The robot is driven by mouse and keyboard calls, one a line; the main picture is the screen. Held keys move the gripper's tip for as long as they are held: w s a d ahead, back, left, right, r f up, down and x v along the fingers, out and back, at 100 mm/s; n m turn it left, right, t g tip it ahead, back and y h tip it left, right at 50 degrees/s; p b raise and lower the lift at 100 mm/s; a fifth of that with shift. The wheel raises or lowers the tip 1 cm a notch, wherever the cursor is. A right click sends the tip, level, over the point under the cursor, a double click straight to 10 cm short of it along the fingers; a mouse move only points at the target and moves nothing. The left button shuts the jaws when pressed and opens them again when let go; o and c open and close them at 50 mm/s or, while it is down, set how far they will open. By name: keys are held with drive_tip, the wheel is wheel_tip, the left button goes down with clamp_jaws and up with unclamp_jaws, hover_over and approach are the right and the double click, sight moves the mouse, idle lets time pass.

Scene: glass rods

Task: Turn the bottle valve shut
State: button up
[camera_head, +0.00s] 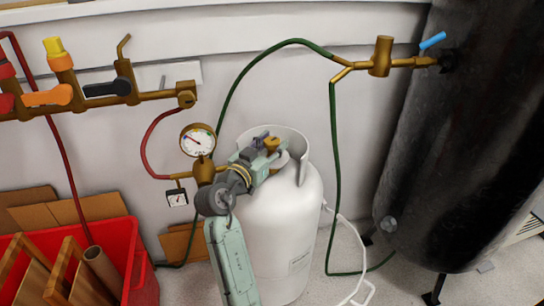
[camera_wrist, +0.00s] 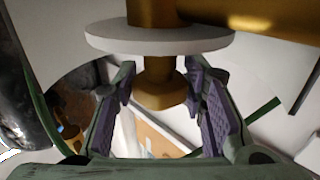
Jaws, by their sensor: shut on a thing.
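The white gas bottle (camera_head: 285,225) stands upright on the floor in the head view. Its brass bottle valve (camera_head: 272,144) shows at the top, partly hidden by my gripper (camera_head: 263,146). In the wrist view the valve's brass faceted part (camera_wrist: 160,92) sits between the purple-padded fingers of my gripper (camera_wrist: 161,82), below a pale round disc (camera_wrist: 160,40). My gripper is shut on the bottle valve, with one finger on each side. The exact contact of the pads is hard to see.
A pressure gauge (camera_head: 198,140) on brass fittings stands left of the bottle. A green hose (camera_head: 248,72) arches behind it. A dark tank (camera_head: 455,140) is at right, a red crate (camera_head: 140,265) at lower left, and a brass manifold (camera_head: 150,96) on the wall.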

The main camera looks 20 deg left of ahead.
drive_tip(key=shift+m+g+h+b, duration=0.4)
drive_tip(key=shift+m+h+b, duration=0.65)
drive_tip(key=shift+h, duration=0.45)
drive_tip(key=o, duration=1.2)
drive_tip(key=shift+h, duration=0.3)
drive_tip(key=v, duration=1.2)
